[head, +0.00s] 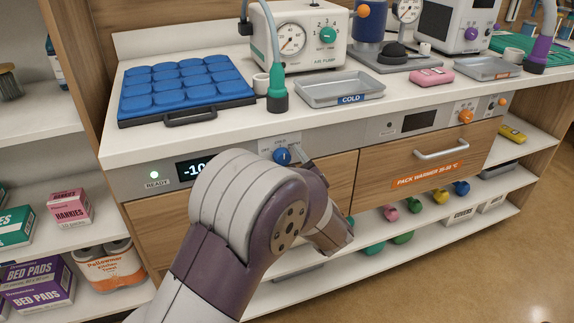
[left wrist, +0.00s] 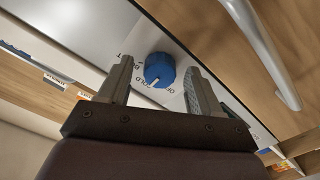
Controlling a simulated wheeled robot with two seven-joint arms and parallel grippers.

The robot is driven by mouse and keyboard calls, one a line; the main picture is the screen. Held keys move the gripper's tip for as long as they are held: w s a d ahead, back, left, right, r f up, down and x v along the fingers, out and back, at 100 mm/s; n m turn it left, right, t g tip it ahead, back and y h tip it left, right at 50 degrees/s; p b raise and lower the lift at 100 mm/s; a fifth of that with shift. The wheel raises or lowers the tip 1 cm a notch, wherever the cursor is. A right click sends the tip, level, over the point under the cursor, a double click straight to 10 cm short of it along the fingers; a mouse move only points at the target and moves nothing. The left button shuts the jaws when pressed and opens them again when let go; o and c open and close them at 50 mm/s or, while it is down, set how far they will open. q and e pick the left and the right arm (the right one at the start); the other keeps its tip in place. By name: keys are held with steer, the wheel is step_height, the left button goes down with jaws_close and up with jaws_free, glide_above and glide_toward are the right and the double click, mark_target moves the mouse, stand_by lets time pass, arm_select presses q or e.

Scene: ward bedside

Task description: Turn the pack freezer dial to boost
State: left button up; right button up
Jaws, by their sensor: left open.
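The pack freezer dial is a blue knob (head: 283,156) with a white pointer, on the grey panel under the counter, right of a black display. In the left wrist view the blue dial (left wrist: 160,69) shows beyond and between my fingers, with lettering around it partly readable. My left gripper (left wrist: 160,84) is open, its two fingers apart on either side of the dial in that view. I cannot tell whether they touch it. In the head view my left arm covers most of the gripper and part of the panel. My right gripper is out of view.
A drawer handle (head: 442,148) juts out below an orange dial (head: 465,116) on the warmer panel. A blue cold pack (head: 180,82) and a steel tray (head: 340,88) stand on the counter above.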

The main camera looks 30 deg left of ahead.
arm_select(q)
steer(key=c, duration=1)
steer(key=shift+r+m+p, duration=0.2)
steer(key=shift+m+p, duration=0.2)
steer(key=shift+p, duration=0.5)
steer(key=shift+c, duration=0.2)
steer(key=m+p, duration=0.8)
steer(key=p, duration=0.3)
steer(key=shift+f+m+p, duration=0.2)
steer(key=shift+m+p, duration=1.2)
steer(key=shift+m, duration=0.2)
steer(key=o, duration=1)
steer(key=shift+o, duration=0.2)
